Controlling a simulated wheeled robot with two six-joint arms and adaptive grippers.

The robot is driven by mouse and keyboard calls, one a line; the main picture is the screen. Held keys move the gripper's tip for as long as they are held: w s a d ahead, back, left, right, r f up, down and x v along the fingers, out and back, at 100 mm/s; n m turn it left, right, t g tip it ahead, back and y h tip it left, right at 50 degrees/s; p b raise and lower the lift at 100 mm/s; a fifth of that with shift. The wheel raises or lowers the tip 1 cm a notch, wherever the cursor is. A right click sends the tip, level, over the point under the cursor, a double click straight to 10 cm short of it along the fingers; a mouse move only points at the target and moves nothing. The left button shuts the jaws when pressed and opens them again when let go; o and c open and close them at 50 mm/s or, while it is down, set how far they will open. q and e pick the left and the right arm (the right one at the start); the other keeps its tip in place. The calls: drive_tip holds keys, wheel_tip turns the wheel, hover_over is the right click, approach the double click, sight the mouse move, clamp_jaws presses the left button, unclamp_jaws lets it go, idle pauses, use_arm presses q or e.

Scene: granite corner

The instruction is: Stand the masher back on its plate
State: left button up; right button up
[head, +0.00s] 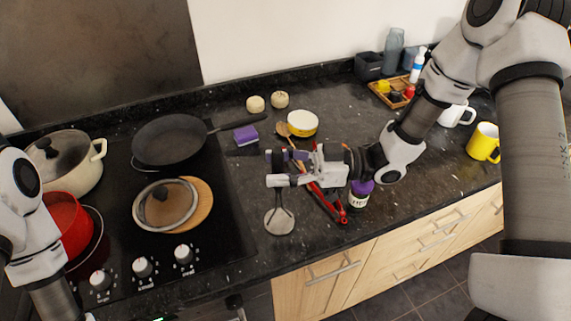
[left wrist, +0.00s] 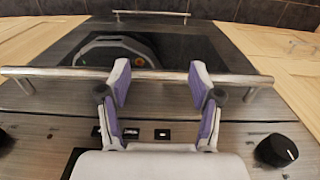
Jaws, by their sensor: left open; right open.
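The masher (head: 280,200) shows below my right gripper (head: 272,168) in the head view, on the dark counter right of the hob. Its grey wires run down to a pale round disc (head: 279,222). Its upper part is hidden by the gripper, and I cannot tell whether the disc is its foot or a separate plate. My right gripper is open, just above the wires; I cannot tell whether it touches the masher. My left gripper (left wrist: 160,88) is open and empty in the left wrist view, in front of the oven door handle (left wrist: 60,72).
Red-handled tongs (head: 328,205) and a purple bottle (head: 361,190) are right of the masher. A purple sponge (head: 246,136) and a yellow-white tin (head: 302,123) lie behind. The hob holds a frying pan (head: 170,141) and a glass lid (head: 165,205). Counter left of the disc is clear.

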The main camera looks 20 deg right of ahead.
drive_tip(key=v, duration=1.2)
